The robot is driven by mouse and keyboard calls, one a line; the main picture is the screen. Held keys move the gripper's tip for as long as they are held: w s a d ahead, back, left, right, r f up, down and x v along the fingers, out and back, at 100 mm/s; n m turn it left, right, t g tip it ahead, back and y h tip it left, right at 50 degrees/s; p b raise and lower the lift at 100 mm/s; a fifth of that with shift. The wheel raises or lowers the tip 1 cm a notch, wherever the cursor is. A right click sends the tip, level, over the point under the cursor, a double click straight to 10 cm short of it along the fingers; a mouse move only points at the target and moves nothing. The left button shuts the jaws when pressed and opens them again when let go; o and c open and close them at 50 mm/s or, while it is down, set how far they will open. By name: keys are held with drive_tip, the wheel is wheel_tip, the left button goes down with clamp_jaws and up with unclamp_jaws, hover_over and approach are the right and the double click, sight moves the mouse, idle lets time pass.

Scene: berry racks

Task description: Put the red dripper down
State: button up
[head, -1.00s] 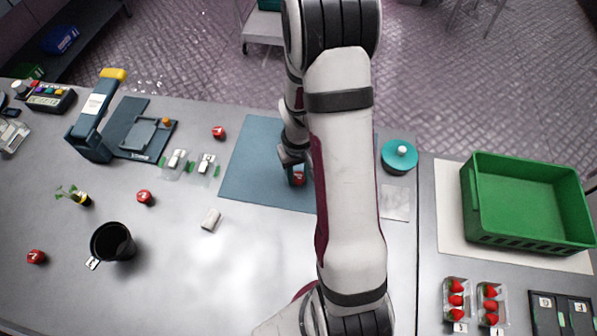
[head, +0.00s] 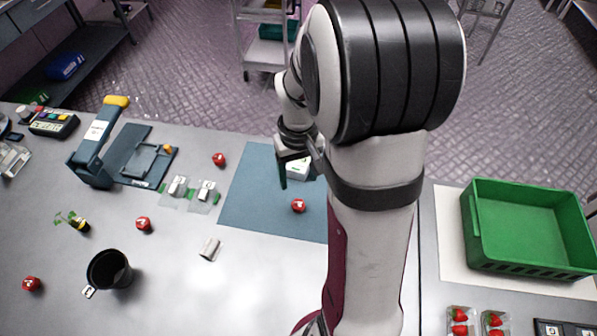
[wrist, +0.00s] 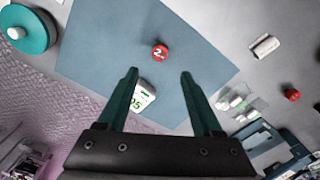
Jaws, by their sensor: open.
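The red dripper (head: 299,206), a small round red piece with a white mark on top, sits on the blue mat (head: 245,195). In the wrist view the red dripper (wrist: 160,52) shows a "2" and lies beyond the fingertips, apart from them. My gripper (head: 299,174) is open and raised above the mat, behind the dripper in the head view. In the wrist view my gripper (wrist: 160,74) has its two green fingers spread, with nothing held. A white device with a green display (wrist: 142,97) shows between the fingers, below them. My arm hides the mat's right side in the head view.
Other red drippers (head: 219,159) stand left of the mat. A white block (head: 209,249), a black cup (head: 108,270) and small clear packs (head: 178,187) are also to the left. A green crate (head: 528,262) stands at the right. A teal round lid (wrist: 30,32) is beside the mat.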

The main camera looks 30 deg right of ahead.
drive_tip(key=s+a+r+m+y, duration=0.1)
drive_tip(key=s+a+r, duration=0.3)
drive_tip(key=s+a, duration=0.4)
drive_tip(key=s+a+r+m, duration=0.1)
drive_tip(key=s+a+r, duration=0.3)
drive_tip(key=s+a, duration=0.4)
drive_tip(key=shift+s+a+r+m+y, duration=0.3)
drive_tip(key=shift+s+r+y, duration=0.1)
drive_tip(key=shift+s, duration=0.2)
drive_tip(key=shift+o, duration=0.5)
drive_tip(key=shift+w, duration=0.1)
